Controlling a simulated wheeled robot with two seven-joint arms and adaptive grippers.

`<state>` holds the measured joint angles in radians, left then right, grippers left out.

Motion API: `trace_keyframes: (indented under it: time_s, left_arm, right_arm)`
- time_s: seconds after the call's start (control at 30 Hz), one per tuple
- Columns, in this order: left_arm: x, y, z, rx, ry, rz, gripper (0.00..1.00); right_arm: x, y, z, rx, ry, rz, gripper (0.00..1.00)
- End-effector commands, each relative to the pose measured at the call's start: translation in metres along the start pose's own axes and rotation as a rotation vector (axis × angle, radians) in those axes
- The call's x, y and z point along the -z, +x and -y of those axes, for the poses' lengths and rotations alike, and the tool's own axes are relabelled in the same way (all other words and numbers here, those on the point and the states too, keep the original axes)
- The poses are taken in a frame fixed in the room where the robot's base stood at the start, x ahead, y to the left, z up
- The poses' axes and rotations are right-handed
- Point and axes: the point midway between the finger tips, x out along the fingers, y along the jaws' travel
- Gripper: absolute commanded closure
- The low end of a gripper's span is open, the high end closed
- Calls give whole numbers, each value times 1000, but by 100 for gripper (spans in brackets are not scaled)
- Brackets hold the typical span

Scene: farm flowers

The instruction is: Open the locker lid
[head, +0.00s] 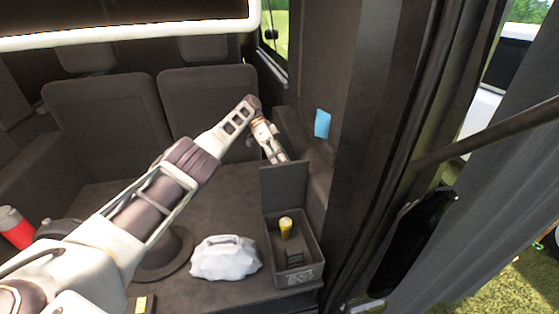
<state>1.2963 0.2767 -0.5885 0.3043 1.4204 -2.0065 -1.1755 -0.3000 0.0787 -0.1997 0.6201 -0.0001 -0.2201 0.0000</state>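The locker is a small dark grey box (291,276) on the dark surface at the right. Its lid (284,184) stands upright at the back edge, so the box is open at the top. A yellow cylinder (286,227) and a dark block (293,256) show inside it. My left arm reaches in from the left, and my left gripper (281,158) points down at the top edge of the lid. It is touching the lid or just behind it; I cannot tell which. The fingers are too small to tell open from shut. My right gripper is not in view.
A white lumpy object (226,258) lies left of the box. A round dark item (165,258) sits behind my arm, and a red and white can (14,228) stands far left. Seats (105,110) are behind, a blue card (322,124) is on the wall, and a door frame closes the right.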

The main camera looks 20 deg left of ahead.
Motion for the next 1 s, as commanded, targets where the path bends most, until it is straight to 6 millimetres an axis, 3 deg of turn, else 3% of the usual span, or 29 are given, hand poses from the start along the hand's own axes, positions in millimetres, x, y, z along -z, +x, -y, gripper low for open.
trace_keyframes:
  time_s: [0.03, 0.13, 1.0]
  left_arm:
    - [-12, 7, 5, -4, -22, 13, 65]
    - [-13, 7, 5, -5, -22, 13, 52]
    - [-6, 2, 1, -3, -10, 6, 52]
  right_arm:
    - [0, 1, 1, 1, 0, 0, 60]
    - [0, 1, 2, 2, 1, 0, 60]
    - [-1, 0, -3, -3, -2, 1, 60]
